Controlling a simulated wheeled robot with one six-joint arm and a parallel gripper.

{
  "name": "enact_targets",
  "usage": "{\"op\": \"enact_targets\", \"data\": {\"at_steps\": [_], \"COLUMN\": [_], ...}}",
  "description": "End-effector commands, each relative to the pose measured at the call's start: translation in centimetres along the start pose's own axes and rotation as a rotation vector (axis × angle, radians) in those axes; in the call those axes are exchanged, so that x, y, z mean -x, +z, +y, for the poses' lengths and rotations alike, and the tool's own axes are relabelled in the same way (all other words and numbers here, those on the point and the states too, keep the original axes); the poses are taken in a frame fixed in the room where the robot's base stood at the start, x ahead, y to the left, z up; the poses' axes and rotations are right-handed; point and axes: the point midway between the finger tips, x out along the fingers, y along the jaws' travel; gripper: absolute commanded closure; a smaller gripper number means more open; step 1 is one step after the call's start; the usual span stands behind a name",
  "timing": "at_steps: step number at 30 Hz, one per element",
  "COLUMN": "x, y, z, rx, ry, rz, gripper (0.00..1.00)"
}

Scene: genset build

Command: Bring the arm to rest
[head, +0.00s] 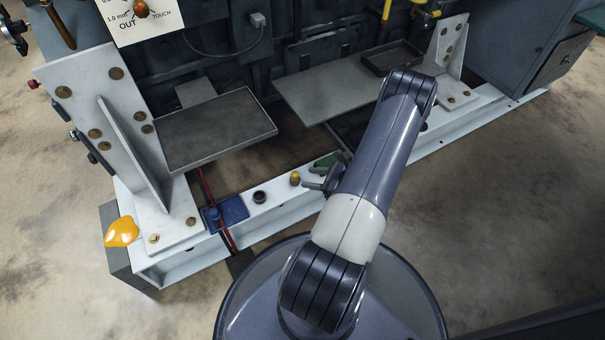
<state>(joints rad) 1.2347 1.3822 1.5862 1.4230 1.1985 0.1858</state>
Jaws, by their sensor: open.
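My arm rises from my round base at the bottom of the head view, and its upper link slants up and to the right. My gripper (312,178) shows just left of that link, above the white base rail. Its fingers are small in view and look apart, with nothing seen between them. The rest of the gripper and the wrist are partly hidden behind the arm link.
The white rail (285,210) carries a blue tray (227,212), a black ring (259,197), a brass piece (295,178) and a green piece (327,160). Floor is clear at right.

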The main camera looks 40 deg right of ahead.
Motion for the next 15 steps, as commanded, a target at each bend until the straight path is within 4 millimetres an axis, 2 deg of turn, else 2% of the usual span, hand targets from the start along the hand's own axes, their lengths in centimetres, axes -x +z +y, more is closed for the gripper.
{"op": "enact_targets", "data": {"at_steps": [1, 6, 10, 15], "x": [1.3, 4.0, 5.2, 5.6], "y": [0.3, 0.2, 0.1, 0.0], "z": [-0.1, -0.1, -0.1, 0.0], "rx": [-0.001, -0.001, 0.000, 0.001], "ry": [-0.004, -0.004, -0.002, 0.001], "rz": [0.000, 0.000, 0.000, 0.000], "gripper": [0.55, 0.55, 0.55, 0.55]}}
